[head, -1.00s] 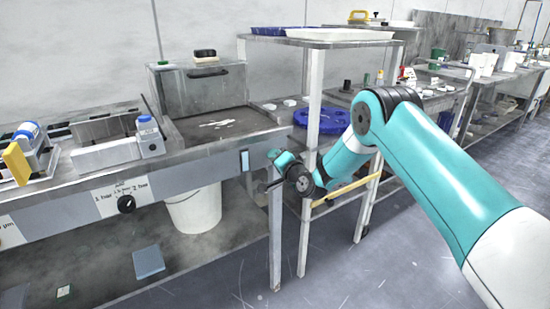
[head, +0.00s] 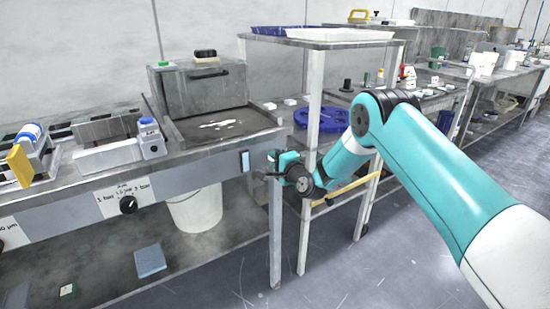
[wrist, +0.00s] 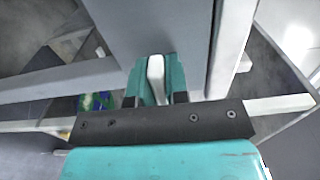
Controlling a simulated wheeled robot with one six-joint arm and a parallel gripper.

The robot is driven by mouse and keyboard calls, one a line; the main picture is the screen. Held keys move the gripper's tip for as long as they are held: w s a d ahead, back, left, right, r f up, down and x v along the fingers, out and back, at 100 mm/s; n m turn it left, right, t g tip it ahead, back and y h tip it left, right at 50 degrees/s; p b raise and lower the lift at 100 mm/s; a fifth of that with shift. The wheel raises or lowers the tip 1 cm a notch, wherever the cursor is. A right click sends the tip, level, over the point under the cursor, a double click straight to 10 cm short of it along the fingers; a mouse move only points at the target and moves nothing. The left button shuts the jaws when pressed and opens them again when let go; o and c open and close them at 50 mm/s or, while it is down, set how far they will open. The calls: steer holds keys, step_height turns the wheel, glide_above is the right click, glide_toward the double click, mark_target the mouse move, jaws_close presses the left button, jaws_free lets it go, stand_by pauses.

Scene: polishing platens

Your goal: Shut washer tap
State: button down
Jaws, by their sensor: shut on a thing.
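My gripper (head: 266,168) is at the front right corner of the wash bench (head: 205,162), just right of a small pale blue plate on its front edge. In the wrist view, the teal fingers of my gripper (wrist: 156,80) are closed on a narrow white lever (wrist: 156,66), which stands between them. The lever looks like the washer tap's handle, but the tap's body is not clear in either view. In the head view the lever is hidden by my gripper or too small to make out. Whether the tap is open or shut cannot be told.
A steel rack (head: 315,120) stands close to the right of my gripper. A white bucket (head: 194,208) stands below. A pressure dial (head: 128,204) is on the bench front. Floor at front is clear.

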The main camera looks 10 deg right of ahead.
steer(key=shift+d, duration=0.1)
steer(key=c, duration=1.1)
jaws_free()
steer(key=b+v, duration=1.3)
steer(key=v, duration=0.4)
steer(key=shift+s, duration=0.2)
